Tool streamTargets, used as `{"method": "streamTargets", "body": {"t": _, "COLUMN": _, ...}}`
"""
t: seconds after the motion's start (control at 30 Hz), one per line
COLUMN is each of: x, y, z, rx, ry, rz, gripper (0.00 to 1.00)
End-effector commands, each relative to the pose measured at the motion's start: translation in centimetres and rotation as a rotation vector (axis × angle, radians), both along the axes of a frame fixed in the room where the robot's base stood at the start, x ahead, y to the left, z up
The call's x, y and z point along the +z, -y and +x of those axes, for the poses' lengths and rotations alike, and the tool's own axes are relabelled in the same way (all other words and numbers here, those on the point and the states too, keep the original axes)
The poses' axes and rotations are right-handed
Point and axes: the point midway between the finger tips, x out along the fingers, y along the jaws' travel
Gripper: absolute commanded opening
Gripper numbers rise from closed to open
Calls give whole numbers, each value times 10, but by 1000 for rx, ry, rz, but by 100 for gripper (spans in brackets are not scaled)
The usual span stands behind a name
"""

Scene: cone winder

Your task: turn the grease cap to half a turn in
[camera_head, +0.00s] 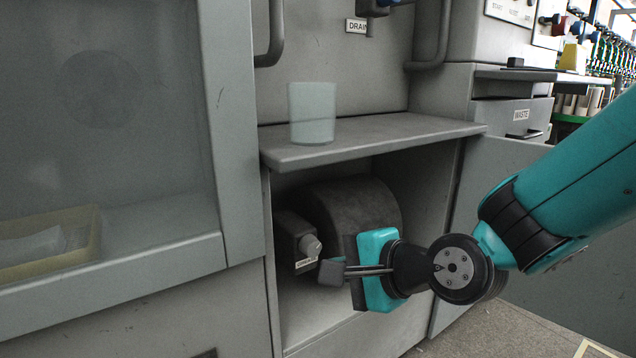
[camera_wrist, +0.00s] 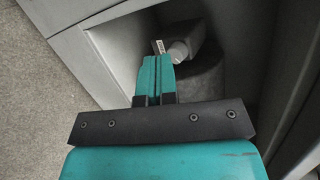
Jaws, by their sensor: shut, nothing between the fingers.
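The grease cap (camera_head: 311,246) is a pale round knob on the front of a dark box (camera_head: 287,236) inside the open lower bay. A small label is under it, too small to read. In the wrist view the cap (camera_wrist: 178,50) shows just beyond and right of my fingertips. My gripper (camera_wrist: 156,62) is shut and empty, its teal fingers together and pointing toward the box. In the head view my gripper (camera_head: 352,270) is at the bay's mouth, right of and below the cap, with its fingertips not clearly seen. The cap's turn angle cannot be told.
A large dark drum (camera_head: 350,208) lies behind the box. A shelf (camera_head: 375,136) overhangs the bay and bears a translucent cup (camera_head: 312,112). An open door panel (camera_head: 500,190) stands at right. A glazed cabinet (camera_head: 105,140) fills the left.

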Motion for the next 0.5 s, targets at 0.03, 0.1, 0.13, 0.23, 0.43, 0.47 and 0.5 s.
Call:
{"method": "streamTargets", "body": {"t": 0.03, "x": -21, "y": -7, "z": 14, "rx": -95, "ry": -47, "rz": 136, "gripper": 0}}
{"method": "streamTargets", "body": {"t": 0.1, "x": -31, "y": -11, "z": 31, "rx": -215, "ry": -100, "rz": 335, "gripper": 0}}
{"method": "streamTargets", "body": {"t": 0.13, "x": -34, "y": -12, "z": 36, "rx": -255, "ry": -121, "rz": 413, "gripper": 0}}
{"method": "streamTargets", "body": {"t": 0.23, "x": -44, "y": -12, "z": 50, "rx": -354, "ry": -172, "rz": 629, "gripper": 0}}
{"method": "streamTargets", "body": {"t": 0.43, "x": -48, "y": -10, "z": 61, "rx": -427, "ry": -215, "rz": 844, "gripper": 0}}
{"method": "streamTargets", "body": {"t": 0.47, "x": -47, "y": -11, "z": 62, "rx": -430, "ry": -217, "rz": 853, "gripper": 0}}
{"method": "streamTargets", "body": {"t": 0.5, "x": -46, "y": -12, "z": 64, "rx": -431, "ry": -219, "rz": 860, "gripper": 0}}
